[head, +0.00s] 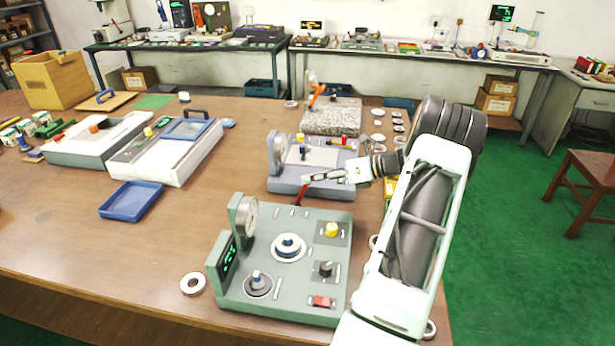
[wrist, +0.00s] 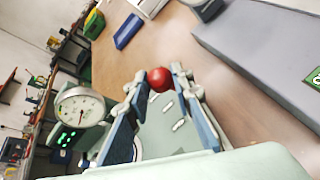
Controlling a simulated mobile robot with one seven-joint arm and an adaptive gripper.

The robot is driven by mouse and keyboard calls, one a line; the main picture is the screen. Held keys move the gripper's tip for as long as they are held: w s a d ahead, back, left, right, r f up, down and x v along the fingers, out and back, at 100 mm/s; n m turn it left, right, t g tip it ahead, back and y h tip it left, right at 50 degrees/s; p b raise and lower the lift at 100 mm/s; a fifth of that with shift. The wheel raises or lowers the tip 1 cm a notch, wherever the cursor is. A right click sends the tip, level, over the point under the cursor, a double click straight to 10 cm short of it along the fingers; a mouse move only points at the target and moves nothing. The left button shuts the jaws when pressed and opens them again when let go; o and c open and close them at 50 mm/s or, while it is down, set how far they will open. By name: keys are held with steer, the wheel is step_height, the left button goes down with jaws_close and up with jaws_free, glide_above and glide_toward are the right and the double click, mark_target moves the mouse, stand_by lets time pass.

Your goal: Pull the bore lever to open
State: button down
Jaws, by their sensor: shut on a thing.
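My gripper (head: 308,179) reaches in from the right, above the back of the green gauge, and is shut on the knob. In the wrist view my gripper (wrist: 160,88) has one blue-padded finger on each side of the knob. The gauge's round dial (wrist: 80,108) and green readout (wrist: 66,138) show at left.
A grey-blue gauge (head: 300,183) stands just behind my gripper. A steel ring (head: 193,283) lies left of the green gauge. A blue tray (head: 131,200) and a white instrument (head: 165,150) are further left. The table between tray and green gauge is clear.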

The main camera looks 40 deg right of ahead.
steer(key=shift+s+d+f, duration=0.45)
steer(key=shift+s+f, duration=0.05)
steer(key=shift+s, duration=0.1)
steer(key=shift+f, duration=0.1)
steer(key=c, duration=1.7)
jaws_free()
steer(key=shift+d, duration=0.1)
steer(key=v, duration=1.2)
steer(key=shift+w, duration=0.1)
